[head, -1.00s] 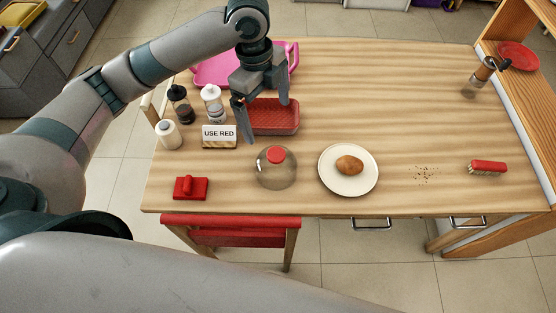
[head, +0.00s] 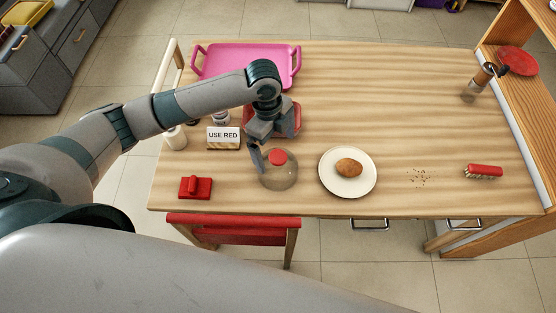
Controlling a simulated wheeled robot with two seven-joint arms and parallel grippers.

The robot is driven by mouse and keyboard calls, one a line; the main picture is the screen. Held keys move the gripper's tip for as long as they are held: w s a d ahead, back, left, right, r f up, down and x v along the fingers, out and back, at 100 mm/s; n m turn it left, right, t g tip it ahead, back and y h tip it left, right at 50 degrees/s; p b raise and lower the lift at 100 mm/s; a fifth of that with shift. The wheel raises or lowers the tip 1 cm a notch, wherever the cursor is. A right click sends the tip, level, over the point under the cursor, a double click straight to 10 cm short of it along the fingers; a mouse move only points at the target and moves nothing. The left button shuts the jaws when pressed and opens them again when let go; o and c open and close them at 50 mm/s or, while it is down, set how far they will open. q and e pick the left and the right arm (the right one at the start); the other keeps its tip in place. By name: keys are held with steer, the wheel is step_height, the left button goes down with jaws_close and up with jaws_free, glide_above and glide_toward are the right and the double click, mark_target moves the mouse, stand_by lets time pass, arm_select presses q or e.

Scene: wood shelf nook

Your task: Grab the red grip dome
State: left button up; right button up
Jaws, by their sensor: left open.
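The glass dome (head: 280,178) with a red grip (head: 278,157) on top stands on the wooden table, left of a white plate (head: 335,187) that holds a brown potato-like item (head: 349,168). My left gripper (head: 269,155) points down right at the dome. One finger shows just left of the red grip; the other finger is mostly hidden behind my wrist and the grip. The gripper is open, and I cannot tell whether it touches the grip. My right gripper is out of view.
A "USE RED" sign (head: 223,137) and a red press-like block (head: 195,187) stand to the left. A red basket (head: 290,108) is partly hidden behind my wrist. A pink tray (head: 240,62) lies at the back. Crumbs (head: 419,177) and a red brush (head: 484,171) lie right. The table's middle right is clear.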

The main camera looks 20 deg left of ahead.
mark_target(278, 156)
arm_select(q)
steer(key=shift+f, duration=0.15)
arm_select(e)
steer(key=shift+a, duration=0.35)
arm_select(q)
steer(key=shift+d+f+p, duration=0.15)
steer(key=shift+f+p, duration=0.45)
steer(key=f+p, duration=0.1)
steer(key=f, duration=0.2)
steer(key=shift+d, duration=0.2)
steer(key=shift+w+f, duration=0.1)
steer(key=shift+f, duration=0.35)
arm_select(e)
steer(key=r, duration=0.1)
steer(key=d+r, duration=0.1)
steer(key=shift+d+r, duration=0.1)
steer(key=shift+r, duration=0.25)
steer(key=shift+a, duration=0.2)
